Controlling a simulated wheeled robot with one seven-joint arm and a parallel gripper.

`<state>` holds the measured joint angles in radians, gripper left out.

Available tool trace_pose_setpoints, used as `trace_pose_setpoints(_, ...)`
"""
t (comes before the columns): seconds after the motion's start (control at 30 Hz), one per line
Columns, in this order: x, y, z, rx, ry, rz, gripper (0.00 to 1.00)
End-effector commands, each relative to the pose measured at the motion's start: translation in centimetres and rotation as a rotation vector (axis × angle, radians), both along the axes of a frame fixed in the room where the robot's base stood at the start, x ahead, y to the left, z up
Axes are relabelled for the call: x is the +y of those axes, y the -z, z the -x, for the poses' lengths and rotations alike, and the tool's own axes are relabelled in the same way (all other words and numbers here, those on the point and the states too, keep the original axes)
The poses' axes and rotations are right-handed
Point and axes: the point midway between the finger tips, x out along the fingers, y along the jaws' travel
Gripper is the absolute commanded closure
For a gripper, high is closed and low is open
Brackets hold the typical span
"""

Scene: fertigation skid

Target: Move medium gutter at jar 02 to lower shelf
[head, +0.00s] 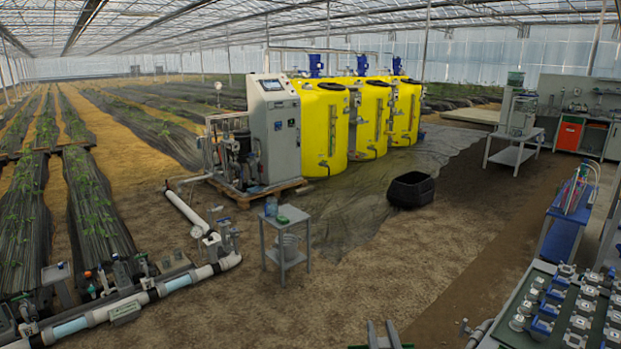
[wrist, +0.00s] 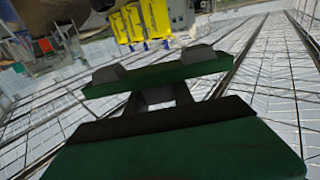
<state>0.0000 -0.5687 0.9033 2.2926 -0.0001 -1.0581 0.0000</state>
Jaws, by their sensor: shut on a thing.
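My gripper (head: 382,331) shows only as two grey fingers at the bottom edge of the head view. A small grey table (head: 299,240) stands in the middle distance, apart from my gripper. A bluish jar (head: 271,207) and a green item (head: 291,214) are on its top. A pale bucket (head: 288,246) stands on its lower shelf (head: 287,259).
White pipework (head: 150,295) runs along the ground at left. Yellow tanks (head: 324,130) and a control cabinet (head: 273,125) stand behind. A bench with several fittings (head: 560,310) is at bottom right. Bare ground before the table is free.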

Motion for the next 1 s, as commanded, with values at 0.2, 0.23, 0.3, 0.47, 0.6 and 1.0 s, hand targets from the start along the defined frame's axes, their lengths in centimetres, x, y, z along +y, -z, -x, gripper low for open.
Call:
trace_pose_setpoints(0.2,0.0,1.6,3.3,-0.007,0.0,0.0,1.0)
trace_pose_setpoints(0.23,0.0,1.2,3.5,-0.008,0.0,0.0,1.0)
trace_pose_setpoints(0.3,0.0,-0.1,3.9,-0.008,0.0,0.0,1.0)
trace_pose_setpoints(0.47,0.0,-3.0,4.0,-0.006,0.0,0.0,1.0)
trace_pose_setpoints(0.6,0.0,-3.5,4.0,0.002,0.0,0.0,1.0)
trace_pose_setpoints(1.0,0.0,-3.6,3.9,-0.002,0.0,0.0,1.0)
